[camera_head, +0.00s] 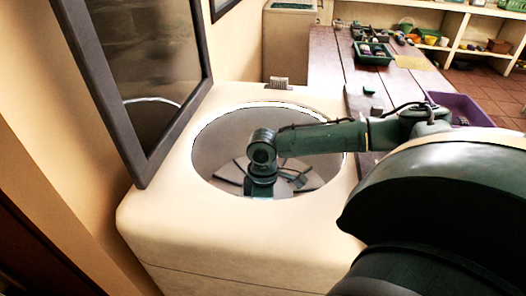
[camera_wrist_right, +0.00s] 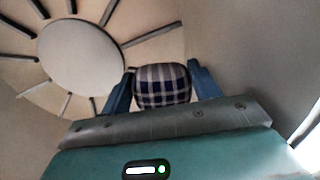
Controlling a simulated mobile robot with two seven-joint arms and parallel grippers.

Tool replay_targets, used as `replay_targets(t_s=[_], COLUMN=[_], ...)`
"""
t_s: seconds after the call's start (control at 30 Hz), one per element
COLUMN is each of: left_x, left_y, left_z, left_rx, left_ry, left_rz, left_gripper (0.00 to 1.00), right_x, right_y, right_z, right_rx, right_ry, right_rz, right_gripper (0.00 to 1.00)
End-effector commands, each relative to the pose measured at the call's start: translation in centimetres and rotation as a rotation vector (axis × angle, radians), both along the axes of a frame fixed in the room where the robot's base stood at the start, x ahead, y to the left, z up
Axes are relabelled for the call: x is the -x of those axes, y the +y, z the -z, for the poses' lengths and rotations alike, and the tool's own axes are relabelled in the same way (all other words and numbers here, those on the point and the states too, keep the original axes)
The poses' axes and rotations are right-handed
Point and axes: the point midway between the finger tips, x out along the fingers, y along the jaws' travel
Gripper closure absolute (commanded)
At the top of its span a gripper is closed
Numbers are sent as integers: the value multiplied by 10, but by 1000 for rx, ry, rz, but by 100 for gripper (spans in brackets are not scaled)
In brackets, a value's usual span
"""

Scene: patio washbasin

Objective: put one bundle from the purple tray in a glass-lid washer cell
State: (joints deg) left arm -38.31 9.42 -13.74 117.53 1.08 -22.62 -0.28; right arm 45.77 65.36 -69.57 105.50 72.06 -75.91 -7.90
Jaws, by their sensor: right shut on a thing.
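A cream washer cell (camera_head: 165,215) has its dark-framed glass lid (camera_head: 150,45) raised at the left. My right arm reaches in through the round opening, with its wrist down inside the drum (camera_head: 215,145). In the right wrist view, my right gripper (camera_wrist_right: 162,82) is shut on a plaid bundle (camera_wrist_right: 162,88) of dark blue and pale cloth. The bundle is between the two blue fingers, above the slotted drum floor (camera_wrist_right: 80,60). The head view hides the fingertips and bundle behind the wrist. The purple tray (camera_head: 462,107) stands at the right, partly hidden by my arm. My left gripper is out of view.
A long wooden table (camera_head: 325,65) runs back beside the washer, with a green tray (camera_head: 373,55) of small items on it. Another glass-topped unit (camera_head: 290,25) stands behind. Shelves (camera_head: 440,20) line the back wall. The drum wall (camera_wrist_right: 240,45) is close to the gripper.

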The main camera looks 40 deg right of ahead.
Motion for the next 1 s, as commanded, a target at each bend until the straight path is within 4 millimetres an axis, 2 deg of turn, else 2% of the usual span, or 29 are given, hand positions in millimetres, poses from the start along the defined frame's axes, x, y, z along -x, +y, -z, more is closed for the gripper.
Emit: replay_targets(t_s=[0.1, 0.37, 0.6, 0.97, 1.0], left_x=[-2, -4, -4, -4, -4], left_y=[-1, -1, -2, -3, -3], left_z=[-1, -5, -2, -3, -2], left_rx=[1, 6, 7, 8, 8], left_ry=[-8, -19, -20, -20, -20], left_rz=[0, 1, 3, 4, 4], left_gripper=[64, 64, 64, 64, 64], right_x=[0, 0, 0, 0, 0], right_y=[1, 0, 0, 0, 0], right_z=[26, 47, 81, 86, 87], right_rx=[-1, -1, 0, -1, 0], right_ry=[1, 0, 0, -1, 0], right_rz=[1, 1, 0, 1, 1], right_gripper=[72, 72, 72, 72, 38])
